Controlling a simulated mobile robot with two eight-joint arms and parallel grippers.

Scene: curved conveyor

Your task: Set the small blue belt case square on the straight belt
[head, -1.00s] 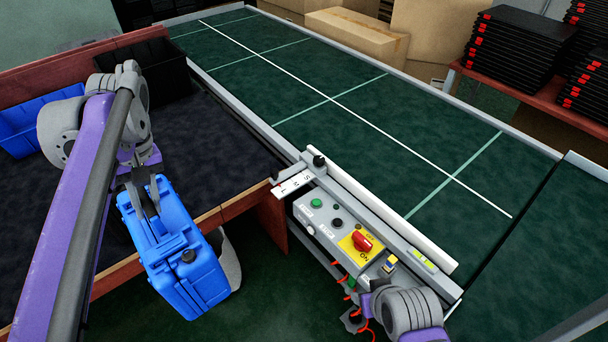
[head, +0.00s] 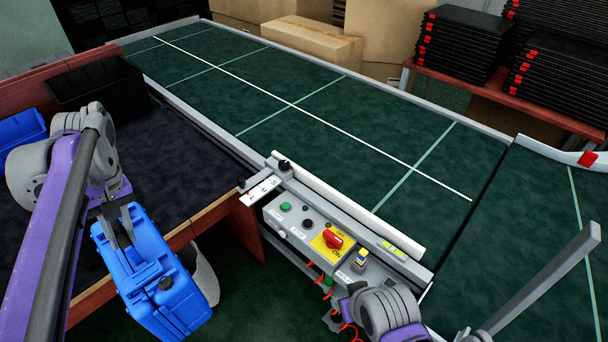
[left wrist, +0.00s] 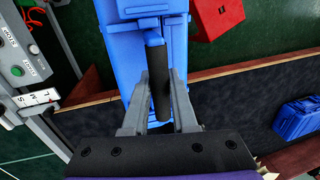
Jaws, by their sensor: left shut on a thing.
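The small blue belt case (head: 156,278) hangs upright from my left gripper (head: 124,236) in the head view, in front of the dark sorting table's edge. In the left wrist view the jaws (left wrist: 159,100) are shut on the case's dark handle, and the blue case (left wrist: 122,60) lies beyond them. The straight belt (head: 290,107) is green with a white centre line and pale green cross lines. It is bare and lies to the right of and beyond the case. My right arm shows at the bottom of the head view, but its fingertips are out of view.
A control box (head: 310,230) with a red switch stands at the belt's near side, beside a white rail (head: 350,205). A red case (left wrist: 215,15) shows in the wrist view.

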